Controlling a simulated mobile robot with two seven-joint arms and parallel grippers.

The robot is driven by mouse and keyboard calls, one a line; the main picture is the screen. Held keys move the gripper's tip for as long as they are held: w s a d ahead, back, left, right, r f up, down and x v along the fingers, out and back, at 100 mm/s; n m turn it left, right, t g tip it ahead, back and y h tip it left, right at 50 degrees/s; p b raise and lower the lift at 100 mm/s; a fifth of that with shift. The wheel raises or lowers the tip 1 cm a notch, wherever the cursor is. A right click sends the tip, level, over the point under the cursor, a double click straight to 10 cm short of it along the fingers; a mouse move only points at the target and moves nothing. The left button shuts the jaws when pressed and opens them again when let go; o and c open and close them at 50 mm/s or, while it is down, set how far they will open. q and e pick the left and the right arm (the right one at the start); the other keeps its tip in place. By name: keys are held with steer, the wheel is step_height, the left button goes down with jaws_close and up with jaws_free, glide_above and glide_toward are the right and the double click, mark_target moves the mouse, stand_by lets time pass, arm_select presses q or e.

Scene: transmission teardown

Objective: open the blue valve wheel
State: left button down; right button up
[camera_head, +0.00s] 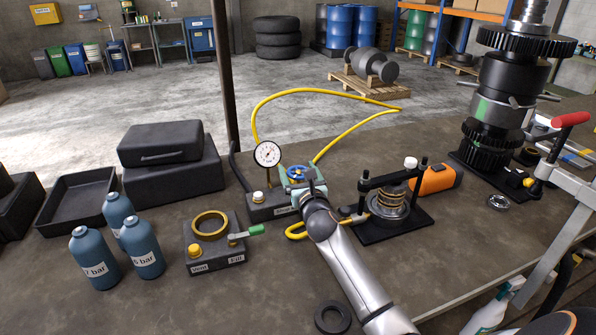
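The blue valve wheel (296,171) sits on top of a small unit behind the pressure gauge's base (262,208), near the middle of the bench. A round white dial gauge (267,154) stands upright just left of it. My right gripper (305,187) is at the wheel's near right side, with my arm reaching in from the lower right. The gripper overlaps the wheel and part of the unit, so I cannot tell whether it touches the wheel or whether its fingers are open. My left gripper is out of view.
A yellow hose (297,91) loops behind the wheel. A black press frame (397,222) with a spring stands close at right. A vent/fill block (215,242), blue bottles (141,247) and black cases (172,170) stand left. A black ring (332,317) lies in front.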

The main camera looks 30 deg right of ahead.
steer(key=c, duration=1)
steer(key=shift+o, duration=0.2)
steer(key=shift+y, duration=0.3)
steer(key=shift+r+n+t+y, duration=0.15)
steer(key=shift+n+t+y, duration=0.25)
steer(key=shift+n+y, duration=0.95)
steer(key=n+y, duration=0.1)
steer(key=y, duration=0.2)
steer(key=shift+a+n+y, duration=0.15)
steer(key=shift+n+y, duration=0.4)
